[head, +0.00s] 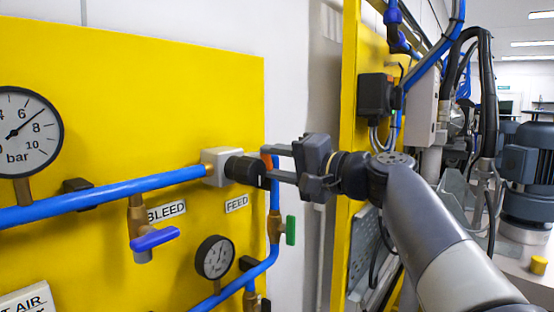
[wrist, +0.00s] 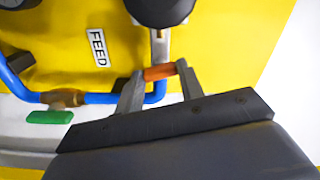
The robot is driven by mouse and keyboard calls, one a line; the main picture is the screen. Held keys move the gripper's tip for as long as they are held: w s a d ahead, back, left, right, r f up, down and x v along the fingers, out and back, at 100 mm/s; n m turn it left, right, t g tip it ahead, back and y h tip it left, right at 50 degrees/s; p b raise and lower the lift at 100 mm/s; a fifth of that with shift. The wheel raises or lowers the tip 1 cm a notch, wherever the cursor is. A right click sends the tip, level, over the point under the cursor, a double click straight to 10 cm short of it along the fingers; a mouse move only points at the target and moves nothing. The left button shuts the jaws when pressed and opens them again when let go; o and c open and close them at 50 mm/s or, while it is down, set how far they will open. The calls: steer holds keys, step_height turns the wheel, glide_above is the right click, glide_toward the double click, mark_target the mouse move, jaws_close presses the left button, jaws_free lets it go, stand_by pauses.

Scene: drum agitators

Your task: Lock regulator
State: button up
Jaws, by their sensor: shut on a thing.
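The regulator is a pale grey block (head: 215,167) with a black knob (head: 245,171), on the blue pipe at the yellow panel's right side. A round black part (wrist: 160,8) at the wrist view's top edge looks like this knob. My gripper (head: 270,163) reaches in from the right, its fingertips beside the knob's right end. In the wrist view, its two fingers (wrist: 162,73) stand at either end of a short orange piece (wrist: 160,72), shut on it. How the orange piece joins the regulator is hidden.
A green-handled valve (head: 290,230) is on the pipe below my gripper. A blue-handled valve (head: 155,239), a small gauge (head: 215,257) and a large gauge (head: 25,130) are on the panel. A second yellow panel (head: 352,70) stands close behind my arm.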

steer(key=shift+m+p, duration=0.5)
steer(key=shift+m, duration=1.1)
steer(key=o, duration=1)
steer(key=b+v, duration=0.3)
steer(key=v, duration=0.7)
steer(key=shift+s+d, duration=0.25)
steer(key=shift+d, duration=0.05)
